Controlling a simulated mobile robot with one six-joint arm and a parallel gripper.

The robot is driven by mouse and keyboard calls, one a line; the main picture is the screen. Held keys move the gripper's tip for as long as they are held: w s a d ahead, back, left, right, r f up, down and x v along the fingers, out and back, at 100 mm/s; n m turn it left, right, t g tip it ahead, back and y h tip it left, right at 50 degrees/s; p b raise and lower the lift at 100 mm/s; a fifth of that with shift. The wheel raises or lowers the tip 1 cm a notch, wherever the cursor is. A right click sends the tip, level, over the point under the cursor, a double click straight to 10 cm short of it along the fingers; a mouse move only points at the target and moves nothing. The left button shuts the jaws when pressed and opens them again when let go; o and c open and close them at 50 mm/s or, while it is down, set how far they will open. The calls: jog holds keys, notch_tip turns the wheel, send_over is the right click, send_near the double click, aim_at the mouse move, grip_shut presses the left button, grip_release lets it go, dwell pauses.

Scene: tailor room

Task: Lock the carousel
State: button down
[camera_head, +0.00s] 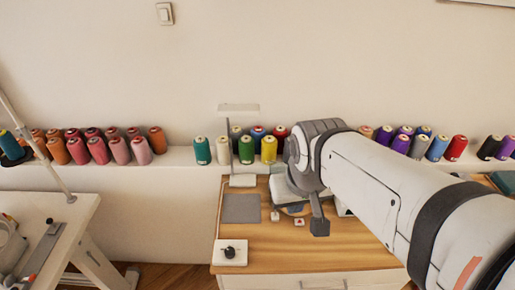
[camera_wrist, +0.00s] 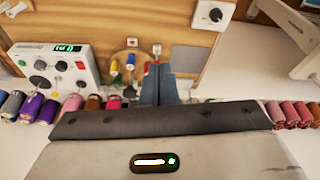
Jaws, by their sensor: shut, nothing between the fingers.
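A round, wood-coloured disc (camera_wrist: 122,60) bearing small coloured bobbins, which looks like the carousel, shows in the wrist view just left of my fingers. In the head view my arm hides most of that spot. My gripper (camera_wrist: 158,72) is shut and empty, its fingertips beside the disc; I cannot tell whether they touch anything. In the head view my gripper (camera_head: 319,228) points down over the wooden desk. A small red-topped part (camera_wrist: 154,65) shows right by the fingertips, partly hidden. No lock is clearly recognisable.
A white control box (camera_wrist: 50,65) with a green display and knobs stands near the disc. A white box with a black knob (camera_head: 230,252) sits at the desk's front left. A grey mat (camera_head: 242,208) lies behind it. Thread spools (camera_head: 269,149) line the wall ledge.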

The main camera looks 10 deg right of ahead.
jog(key=w+d+f+b, duration=0.1)
jog(key=w+f+b, duration=0.1)
jog(key=w+f, duration=0.4)
jog(key=w+d+f+g+b, duration=0.1)
jog(key=w+f, duration=0.6)
jog(key=w, duration=0.7)
jog(key=shift+w+d+b, duration=0.15)
jog(key=shift+d+b, duration=0.2)
jog(key=shift+b, duration=0.4)
jog(key=f, duration=0.3)
jog(key=w+f, duration=0.1)
jog(key=f, duration=0.6)
jog(key=shift+w+a, duration=0.15)
jog(key=shift+a, duration=0.05)
jog(key=shift+d, duration=0.15)
